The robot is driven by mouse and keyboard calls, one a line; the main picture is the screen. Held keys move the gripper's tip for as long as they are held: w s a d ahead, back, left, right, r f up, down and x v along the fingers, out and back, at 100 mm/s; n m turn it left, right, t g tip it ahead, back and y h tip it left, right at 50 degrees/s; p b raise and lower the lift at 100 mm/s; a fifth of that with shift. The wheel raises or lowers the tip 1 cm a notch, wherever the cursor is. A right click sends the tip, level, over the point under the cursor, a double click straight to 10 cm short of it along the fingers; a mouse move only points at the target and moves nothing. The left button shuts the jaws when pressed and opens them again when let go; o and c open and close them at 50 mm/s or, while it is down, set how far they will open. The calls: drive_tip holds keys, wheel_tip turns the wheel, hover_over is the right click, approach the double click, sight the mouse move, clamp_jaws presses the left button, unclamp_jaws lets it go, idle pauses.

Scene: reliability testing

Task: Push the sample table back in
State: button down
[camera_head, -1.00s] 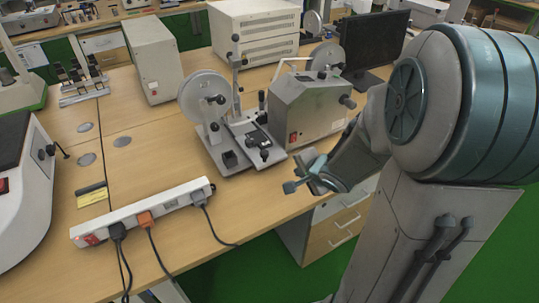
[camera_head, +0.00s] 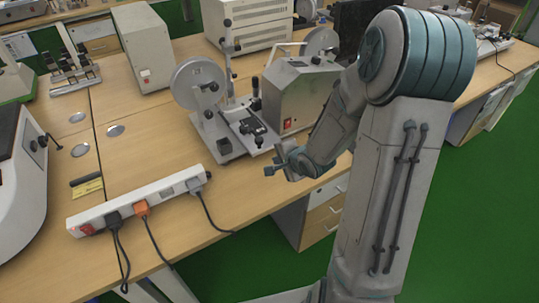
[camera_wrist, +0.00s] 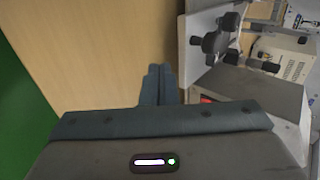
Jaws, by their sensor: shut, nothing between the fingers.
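The sample table (camera_head: 249,129) is a small dark stage with black knobs. It sits low at the front of a grey bench machine (camera_head: 299,93) with a round wheel (camera_head: 198,82) on its left. My gripper (camera_head: 279,169) is shut and empty, just in front of and right of the sample table, above the wooden bench (camera_head: 140,158). In the wrist view the shut fingers (camera_wrist: 158,72) point over bare wood. The machine's base with a black knob (camera_wrist: 216,42) shows to their right, apart from the fingertips. How far out the table stands is hard to tell.
A white power strip (camera_head: 140,200) with several cables lies along the bench's front edge. A white box (camera_head: 146,44) stands behind, and a white instrument (camera_head: 18,185) is at the left. Bare wood lies between the strip and the machine.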

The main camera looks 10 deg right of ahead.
drive_tip(key=w, duration=0.1)
drive_tip(key=w+f, duration=0.1)
drive_tip(key=w+a, duration=0.1)
drive_tip(key=w, duration=0.1)
drive_tip(key=shift+a+f, duration=0.1)
drive_tip(key=shift+f, duration=0.15)
drive_tip(key=shift+w+a, duration=0.25)
drive_tip(key=shift+w, duration=0.4)
